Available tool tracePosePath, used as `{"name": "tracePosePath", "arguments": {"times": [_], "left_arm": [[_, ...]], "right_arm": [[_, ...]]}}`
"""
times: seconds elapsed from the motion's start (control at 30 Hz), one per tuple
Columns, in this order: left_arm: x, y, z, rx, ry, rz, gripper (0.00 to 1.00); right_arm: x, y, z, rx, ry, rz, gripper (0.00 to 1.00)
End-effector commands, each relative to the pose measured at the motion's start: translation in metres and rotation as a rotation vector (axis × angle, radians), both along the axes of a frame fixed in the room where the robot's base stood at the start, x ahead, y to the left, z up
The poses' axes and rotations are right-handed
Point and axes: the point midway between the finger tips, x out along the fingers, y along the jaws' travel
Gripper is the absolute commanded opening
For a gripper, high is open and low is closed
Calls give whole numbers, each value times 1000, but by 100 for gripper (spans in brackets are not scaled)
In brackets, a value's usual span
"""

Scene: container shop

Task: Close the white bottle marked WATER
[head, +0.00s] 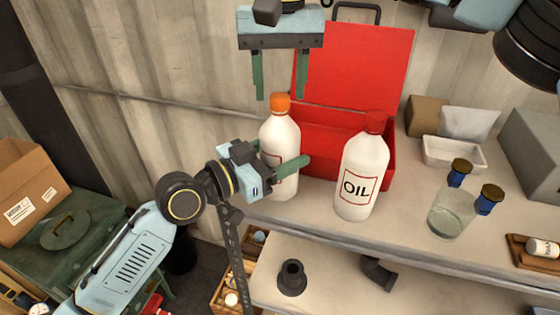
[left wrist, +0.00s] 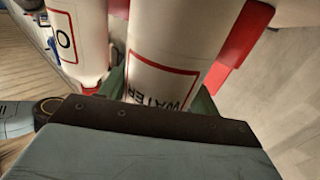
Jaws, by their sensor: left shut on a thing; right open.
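The white WATER bottle (head: 283,135) stands upright on the bench with an orange cap (head: 281,104) on its top. I cannot tell whether the cap is fully screwed down. The WATER label (left wrist: 160,80) shows in the left wrist view; in the head view it is mostly covered. My left gripper (head: 282,162) is shut around the bottle's body, with one green finger across its front. My right gripper (head: 281,97) hangs above the bottle, open and empty, pointing down, with its two green fingertips left and right of the cap's top.
A white OIL bottle (head: 362,165) with a red cap stands close on the right. An open red toolbox (head: 355,60) is behind both bottles. A glass jar (head: 452,215), blue jars (head: 488,200) and a white tray (head: 453,153) are farther right. The bench front edge is close.

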Motion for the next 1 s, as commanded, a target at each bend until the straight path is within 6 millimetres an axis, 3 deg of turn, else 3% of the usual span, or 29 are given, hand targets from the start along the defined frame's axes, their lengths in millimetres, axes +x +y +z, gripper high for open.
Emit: {"name": "tracePosePath", "arguments": {"times": [0.17,0.47,0.8,1.0], "left_arm": [[0,0,0,0,0,0,0],[0,0,0,0,0,0,0],[0,0,0,-1,1,0,0],[0,0,0,-1,1,0,0]], "right_arm": [[0,0,-12,1,0,-1,45],[0,0,-14,1,0,-1,45],[0,0,-14,0,0,-1,1],[0,0,-14,0,0,-64,0]]}}
